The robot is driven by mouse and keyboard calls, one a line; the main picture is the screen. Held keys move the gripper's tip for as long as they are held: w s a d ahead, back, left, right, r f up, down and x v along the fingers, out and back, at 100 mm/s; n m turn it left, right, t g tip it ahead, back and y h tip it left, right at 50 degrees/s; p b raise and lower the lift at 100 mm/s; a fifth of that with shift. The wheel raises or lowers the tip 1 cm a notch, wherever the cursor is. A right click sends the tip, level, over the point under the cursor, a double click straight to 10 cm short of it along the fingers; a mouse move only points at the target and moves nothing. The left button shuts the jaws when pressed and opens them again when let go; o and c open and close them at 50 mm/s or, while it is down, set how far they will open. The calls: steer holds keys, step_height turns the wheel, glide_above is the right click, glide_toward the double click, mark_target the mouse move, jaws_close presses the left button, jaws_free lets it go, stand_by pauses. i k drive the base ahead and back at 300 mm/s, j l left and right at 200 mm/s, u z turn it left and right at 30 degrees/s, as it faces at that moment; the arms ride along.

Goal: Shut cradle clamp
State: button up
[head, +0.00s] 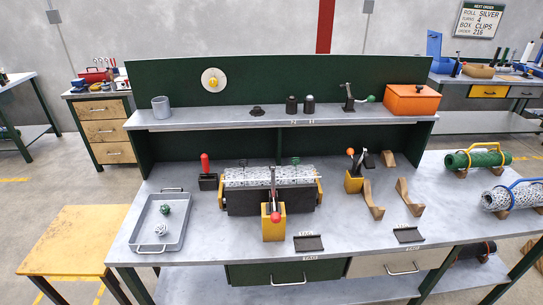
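A dark cradle (245,203) with yellow end pieces stands in the middle of the bench. A grey-white patterned mesh piece (248,178) lies along its top. At the cradle's front middle is a yellow clamp block (273,229) with an upright grey bar and a red-tipped lever (275,213). I cannot tell from this view whether the clamp is open or shut. A black block with an upright red handle (205,163) stands at the cradle's left, apart from it. My gripper is not in view.
A grey tray (143,235) with two small balls sits at the left. A yellow tool holder (353,183) and wooden supports (373,199) stand right of the cradle. Green (475,160) and silver (512,196) rolls lie far right. A shelf (220,120) spans behind.

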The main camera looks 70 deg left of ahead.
mark_target(276, 218)
steer(key=j+u, duration=0.1)
steer(key=u, duration=2.45)
